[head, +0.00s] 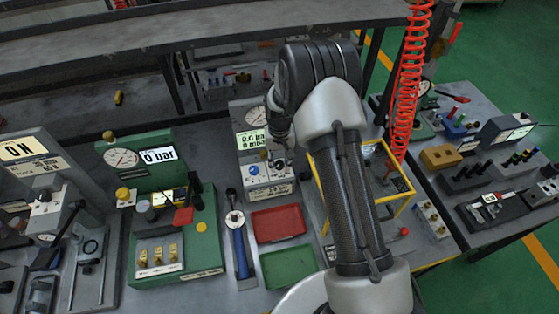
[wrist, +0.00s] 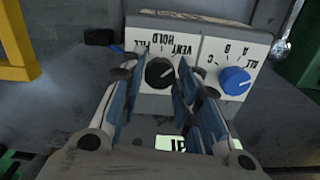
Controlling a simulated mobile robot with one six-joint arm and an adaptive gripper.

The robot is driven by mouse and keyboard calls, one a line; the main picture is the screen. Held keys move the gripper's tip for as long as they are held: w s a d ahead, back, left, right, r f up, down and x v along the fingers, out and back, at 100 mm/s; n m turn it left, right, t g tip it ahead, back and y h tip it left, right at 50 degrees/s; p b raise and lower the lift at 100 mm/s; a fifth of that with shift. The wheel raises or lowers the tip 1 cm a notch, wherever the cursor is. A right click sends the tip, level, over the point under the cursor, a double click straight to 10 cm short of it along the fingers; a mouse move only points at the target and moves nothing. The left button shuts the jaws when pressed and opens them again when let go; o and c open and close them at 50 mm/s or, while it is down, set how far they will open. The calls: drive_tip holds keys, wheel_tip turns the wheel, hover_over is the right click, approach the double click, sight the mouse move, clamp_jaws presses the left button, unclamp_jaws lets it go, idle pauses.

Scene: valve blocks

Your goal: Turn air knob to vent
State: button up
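The air knob (wrist: 158,73) is a black round knob with a pale pointer line, on a white panel (wrist: 205,50) lettered FILL, HOLD and VENT. In the wrist view the lettering is upside down; the pointer seems to slant up to the right, but its exact mark is unclear. My gripper (wrist: 155,82) is open, its blue-padded fingers on either side of the black knob with gaps visible. Whether they reach the knob's depth I cannot tell. In the head view my gripper (head: 280,148) is over the valve block (head: 268,190), partly covering it.
A blue knob (wrist: 235,81) marked A, B, C and ALL sits close beside the right finger. The block's display (head: 251,139) reads about 0.0 bar. Red (head: 278,223) and green (head: 288,267) trays lie in front. A yellow frame (head: 322,190) stands to the right.

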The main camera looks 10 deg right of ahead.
sight(280, 164)
drive_tip(key=o, duration=0.3)
drive_tip(key=shift+o, duration=0.2)
wheel_tip(280, 164, up, 12)
idle(0.5)
idle(0.4)
